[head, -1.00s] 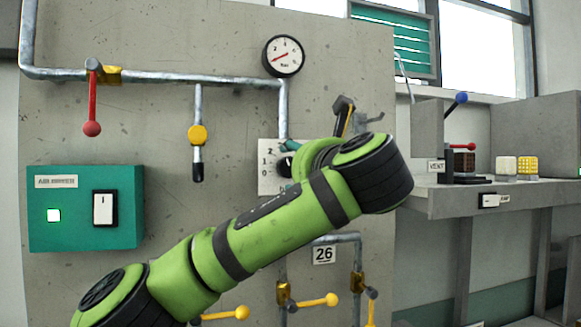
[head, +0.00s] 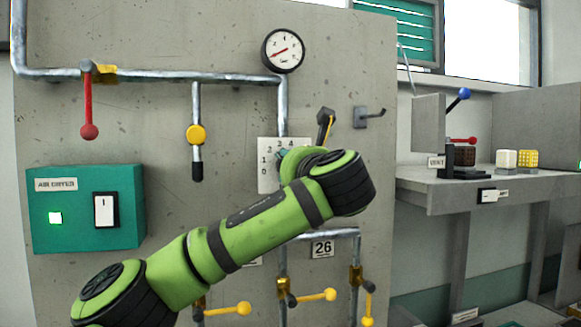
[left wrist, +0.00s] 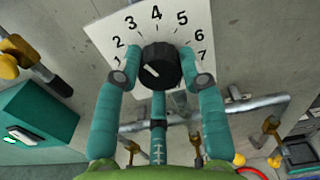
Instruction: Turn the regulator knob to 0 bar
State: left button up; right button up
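The black regulator knob (left wrist: 160,67) sits on a white dial plate (left wrist: 112,22), with the numbers 1 to 7 readable in the left wrist view. A short white mark shows on the left part of the knob; I cannot tell which number it points to. My left gripper (left wrist: 160,62) has teal fingers on both sides of the knob, close against it, and a third finger below. In the head view the plate (head: 267,180) shows beside my left gripper (head: 284,157), and my arm hides the knob. My right gripper is not in view.
A round gauge (head: 283,50) is above the plate. A teal air dryer box (head: 84,208) and a red-handled valve (head: 89,115) are at left. Yellow-handled valves (head: 318,296) are below my arm. A shelf (head: 440,192) stands at right.

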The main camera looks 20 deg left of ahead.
pick_arm(q)
jog(key=shift+n+b, duration=4.3)
jog(key=shift+n, duration=3.8)
jog(key=o, duration=1.1)
jog(key=shift+o, duration=0.2)
